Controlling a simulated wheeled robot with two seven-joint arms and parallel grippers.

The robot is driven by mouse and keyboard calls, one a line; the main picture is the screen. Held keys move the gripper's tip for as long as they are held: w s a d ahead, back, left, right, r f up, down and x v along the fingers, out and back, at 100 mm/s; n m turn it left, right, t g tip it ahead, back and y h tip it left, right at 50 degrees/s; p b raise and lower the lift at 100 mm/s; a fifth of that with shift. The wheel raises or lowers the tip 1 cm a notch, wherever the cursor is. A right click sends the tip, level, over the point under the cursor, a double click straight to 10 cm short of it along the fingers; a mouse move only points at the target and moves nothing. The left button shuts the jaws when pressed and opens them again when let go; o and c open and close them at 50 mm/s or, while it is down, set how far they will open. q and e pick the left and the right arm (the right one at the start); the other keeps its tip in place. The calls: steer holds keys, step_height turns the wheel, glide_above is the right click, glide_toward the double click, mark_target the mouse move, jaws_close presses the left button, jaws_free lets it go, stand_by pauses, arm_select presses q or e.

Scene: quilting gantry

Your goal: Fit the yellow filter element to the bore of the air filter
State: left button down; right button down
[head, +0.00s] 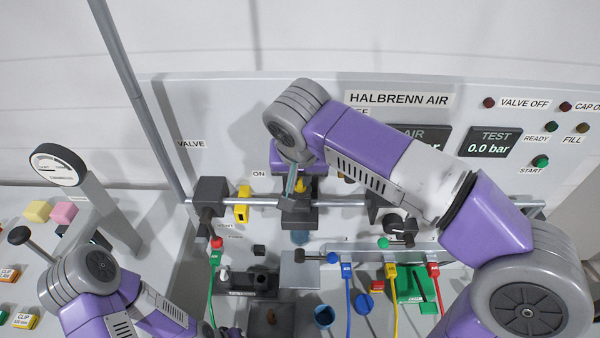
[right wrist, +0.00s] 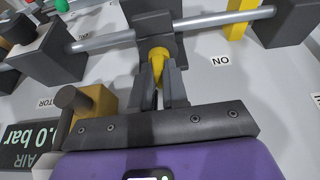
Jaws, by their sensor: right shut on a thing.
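The yellow filter element (right wrist: 158,54) is between the fingertips of my right gripper (right wrist: 161,82) in the right wrist view. Its far end meets the dark block of the air filter (right wrist: 153,14); whether it sits inside the bore I cannot tell, since the bore is hidden. In the head view the air filter (head: 298,217) hangs on the grey pipe, with a bluish bowl below. A bit of the yellow element (head: 300,182) shows just above it, under my right gripper (head: 297,186), which comes down from above. My left arm is at the lower left; its fingers are not clear.
A yellow block (head: 242,205) and dark clamps sit along the grey pipe (head: 345,202). Blue, yellow and red hoses (head: 435,285) hang to the right. A gauge (head: 58,165) stands at left. A grey panel (head: 220,120) rises close behind.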

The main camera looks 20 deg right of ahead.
steer(key=shift+f+b, duration=0.55)
steer(key=shift+f, duration=0.25)
steer(key=c, duration=1.1)
jaws_free()
steer(key=shift+o, duration=0.2)
steer(key=p+v, duration=0.1)
steer(key=v, duration=0.6)
steer(key=shift+r, duration=0.25)
steer(key=shift+s, duration=0.1)
